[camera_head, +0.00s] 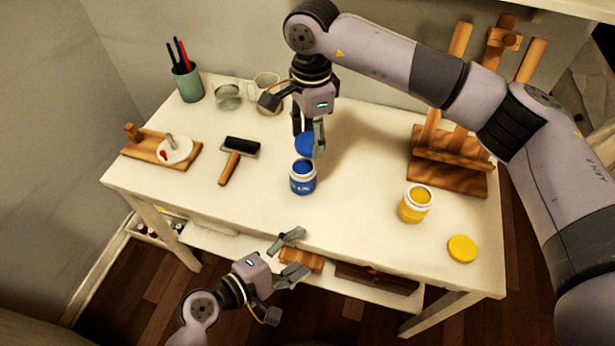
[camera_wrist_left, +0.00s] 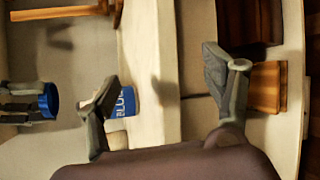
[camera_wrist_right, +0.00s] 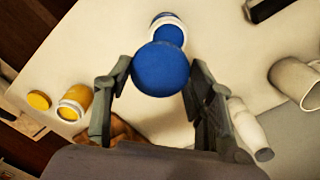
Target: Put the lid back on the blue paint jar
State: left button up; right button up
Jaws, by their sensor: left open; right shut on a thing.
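The open blue paint jar (camera_head: 303,178) stands upright near the middle of the table. It also shows at the top of the right wrist view (camera_wrist_right: 168,28) and partly in the left wrist view (camera_wrist_left: 127,103). The blue lid (camera_head: 304,144) is in my right gripper (camera_head: 308,146), behind the jar and apart from it. In the right wrist view the round lid (camera_wrist_right: 161,69) sits between the two fingers. My left gripper (camera_head: 291,255) is open and empty, in front of the table's front edge.
An open yellow jar (camera_head: 414,205) and its yellow lid (camera_head: 462,248) are at the right. A wooden easel (camera_head: 447,172) stands behind them.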

aim_at(297, 183)
jog(key=shift+w+a+r+m, duration=0.1)
jog(key=shift+a+m, duration=0.15)
jog(key=shift+a, duration=0.25)
jog(key=shift+w+a+r+m, duration=0.1)
jog(key=shift+a+m, duration=0.15)
jog(key=shift+a, duration=0.25)
pick_arm(q)
jog(key=w+a+r+n+t, duration=0.1)
jog(key=w+n+t, duration=0.1)
jog(key=n, duration=0.3)
jog(key=w+a+r+n+t+y, duration=0.1)
jog(key=w+r+n+t, duration=0.1)
jog(key=n, duration=0.3)
jog(key=w+a+r+n+t, duration=0.1)
jog(key=r+n+t, duration=0.1)
jog(key=n, duration=0.4)
jog(key=shift+w+r+y, duration=0.15)
jog(key=shift+w+y, duration=0.15)
jog(key=shift+w, duration=0.1)
pick_arm(e)
jog(key=shift+d, duration=0.2)
pick_arm(q)
jog(key=n, duration=0.1)
jog(key=a+n+y, duration=0.1)
jog(key=shift+w+f+n+t, duration=0.3)
jog(key=shift+f+t, duration=0.1)
pick_arm(e)
jog(key=shift+a, duration=0.1)
pick_arm(q)
jog(key=shift+w, duration=0.1)
